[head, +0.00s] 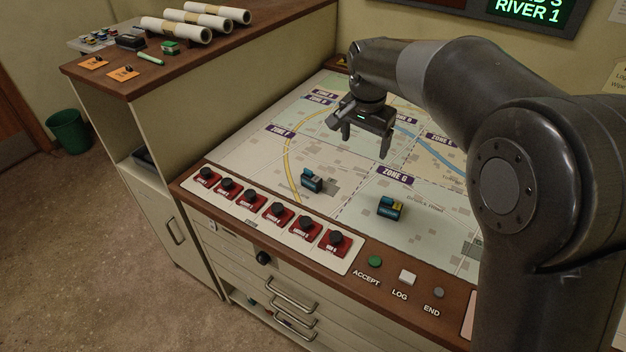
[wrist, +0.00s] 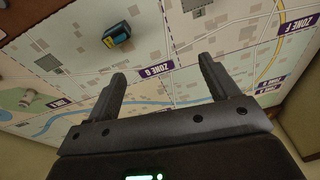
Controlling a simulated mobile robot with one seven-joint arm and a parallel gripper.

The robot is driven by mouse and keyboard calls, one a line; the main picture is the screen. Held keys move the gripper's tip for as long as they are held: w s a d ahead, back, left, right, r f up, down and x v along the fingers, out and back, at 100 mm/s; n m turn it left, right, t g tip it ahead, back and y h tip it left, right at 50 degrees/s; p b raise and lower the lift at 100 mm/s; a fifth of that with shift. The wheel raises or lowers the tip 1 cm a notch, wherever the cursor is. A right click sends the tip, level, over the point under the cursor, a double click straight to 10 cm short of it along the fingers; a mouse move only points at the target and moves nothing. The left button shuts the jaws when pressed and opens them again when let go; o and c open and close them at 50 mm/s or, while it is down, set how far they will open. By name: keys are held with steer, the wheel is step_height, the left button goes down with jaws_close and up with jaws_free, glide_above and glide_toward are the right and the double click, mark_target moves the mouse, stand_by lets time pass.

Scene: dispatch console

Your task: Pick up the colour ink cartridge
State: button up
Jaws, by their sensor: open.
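The colour ink cartridge (head: 390,208), a small dark block with blue and yellow on top, sits on the map just in front of the ZONE G label. It also shows in the wrist view (wrist: 117,36), at the upper left beyond the fingertips. A second, similar dark and blue cartridge (head: 312,181) stands on the map to its left. My gripper (head: 366,143) is open and empty, above the map and behind both cartridges. In the wrist view its two fingers (wrist: 162,70) are spread with only map between them.
Several red-based black knobs (head: 277,211) line a white panel along the front edge. A green ACCEPT button (head: 375,261), a white LOG button (head: 407,277) and a grey END button (head: 438,292) lie right of it. Rolled papers (head: 205,20) lie on the higher left shelf. The map around the cartridges is clear.

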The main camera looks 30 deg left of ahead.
glide_toward(311, 172)
steer(key=f, duration=0.1)
steer(key=shift+g+h, duration=0.3)
steer(key=f, duration=0.5)
steer(key=shift+w+d, duration=0.1)
steer(key=shift+w, duration=0.3)
steer(key=f, duration=0.3)
steer(key=w+f, duration=0.1)
steer(key=f, duration=0.2)
steer(key=shift+w+a+f, duration=0.15)
steer(key=shift+a+f, duration=0.05)
steer(key=c, duration=1.1)
